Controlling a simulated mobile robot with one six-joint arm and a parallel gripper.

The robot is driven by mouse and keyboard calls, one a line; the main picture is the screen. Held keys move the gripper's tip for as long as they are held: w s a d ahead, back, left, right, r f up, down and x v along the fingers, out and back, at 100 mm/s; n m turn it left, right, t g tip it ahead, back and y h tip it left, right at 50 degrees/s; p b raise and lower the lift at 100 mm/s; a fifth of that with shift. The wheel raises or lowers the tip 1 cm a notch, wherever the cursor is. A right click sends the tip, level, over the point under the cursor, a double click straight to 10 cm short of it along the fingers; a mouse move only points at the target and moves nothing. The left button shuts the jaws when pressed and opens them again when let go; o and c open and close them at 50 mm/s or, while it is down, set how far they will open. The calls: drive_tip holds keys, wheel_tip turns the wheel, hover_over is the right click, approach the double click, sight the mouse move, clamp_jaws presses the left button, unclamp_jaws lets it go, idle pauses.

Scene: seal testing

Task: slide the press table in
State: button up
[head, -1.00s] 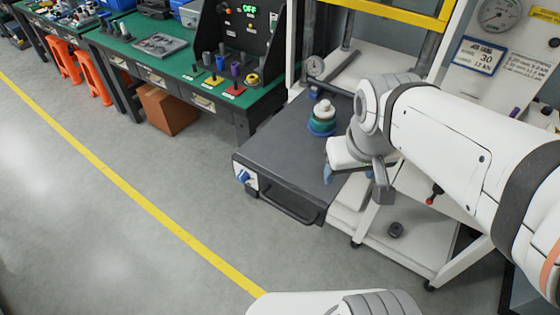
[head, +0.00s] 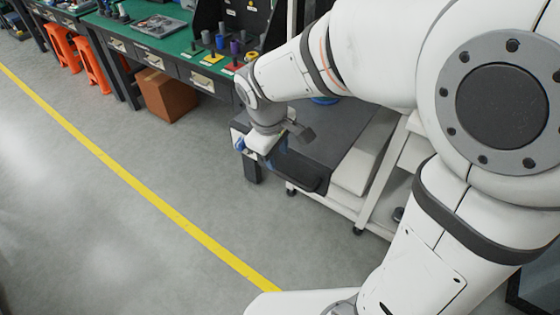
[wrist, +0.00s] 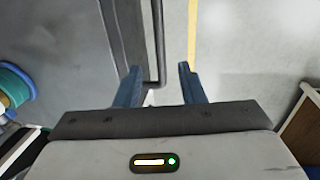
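The press table (head: 345,128) is a dark grey slab, slid out to the front over a white frame. Its dark bar handle (head: 312,180) runs along the front edge, partly hidden by my arm. My gripper (head: 275,158) is at the left part of that front edge, by the handle. In the wrist view, my gripper (wrist: 158,76) is open with two blue fingers apart. The handle (wrist: 158,40) shows between them, its bent end near the fingertips; I cannot tell whether they touch. The table top (wrist: 60,45) is at the left there.
A round blue and green part (wrist: 14,85) sits on the table, mostly hidden in the head view. A green workbench (head: 160,40) and a brown box (head: 168,96) stand at left. The grey floor before the table is clear, with a yellow line (head: 150,205).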

sight(281, 173)
drive_tip(key=shift+w+d+f, duration=0.15)
drive_tip(key=shift+f, duration=1)
drive_tip(key=shift+w+d+f, duration=0.2)
drive_tip(key=shift+f, duration=1)
drive_tip(key=shift+w+d+f, duration=0.15)
drive_tip(key=shift+f, duration=1)
clamp_jaws()
